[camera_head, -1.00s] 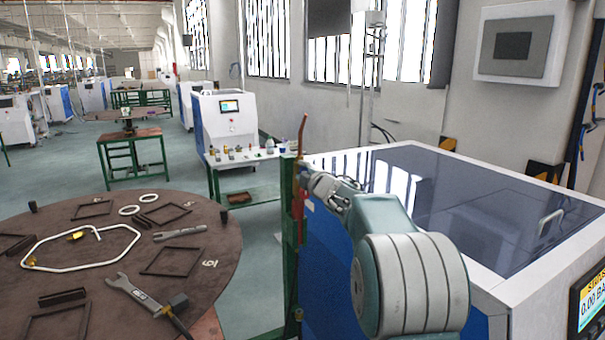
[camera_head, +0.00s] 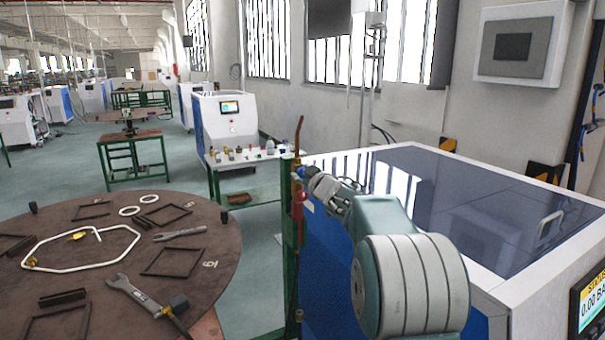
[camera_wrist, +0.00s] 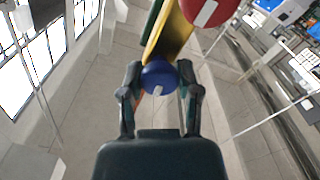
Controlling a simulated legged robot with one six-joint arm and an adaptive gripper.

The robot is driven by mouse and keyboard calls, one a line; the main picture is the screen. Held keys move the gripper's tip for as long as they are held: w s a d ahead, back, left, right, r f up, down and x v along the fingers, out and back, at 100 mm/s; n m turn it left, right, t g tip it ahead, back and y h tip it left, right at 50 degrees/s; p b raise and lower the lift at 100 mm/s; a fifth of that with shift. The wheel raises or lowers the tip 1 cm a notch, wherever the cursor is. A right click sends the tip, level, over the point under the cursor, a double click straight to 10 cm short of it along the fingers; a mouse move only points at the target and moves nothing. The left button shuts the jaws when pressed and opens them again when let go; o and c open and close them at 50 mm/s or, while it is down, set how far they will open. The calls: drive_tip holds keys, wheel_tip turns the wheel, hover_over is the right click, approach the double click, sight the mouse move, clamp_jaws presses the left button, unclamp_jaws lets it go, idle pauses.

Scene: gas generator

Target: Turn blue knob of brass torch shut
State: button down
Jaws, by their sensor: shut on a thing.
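The brass torch (camera_wrist: 172,36) hangs at the green post, with its copper tip (camera_head: 300,128) pointing up in the head view. Its blue knob (camera_wrist: 158,77) sits between my two fingers in the wrist view, and a bit of it shows in the head view (camera_head: 300,172). A white mark is on the knob's face. The torch's red knob (camera_wrist: 208,10) is just beyond, at the top right of the wrist view. My gripper (camera_wrist: 160,90) is shut on the blue knob, a finger on each side.
A green post (camera_head: 289,230) stands right beside the torch. The blue and white generator cabinet (camera_head: 450,200) is to the right. A round brown table (camera_head: 110,255) with wrenches and frames is to the left. Open floor lies beyond.

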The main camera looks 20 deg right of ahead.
drive_tip(key=m, duration=0.2)
drive_tip(key=f+m, duration=0.1)
drive_tip(key=m, duration=0.1)
drive_tip(key=shift+w, duration=0.1)
drive_tip(key=shift+d+r+m, duration=0.1)
drive_tip(key=shift+m, duration=0.4)
drive_tip(key=shift+r, duration=0.2)
drive_tip(key=shift+c, duration=1.5)
unclamp_jaws()
drive_tip(key=s, duration=1.2)
drive_tip(key=shift+d, duration=0.15)
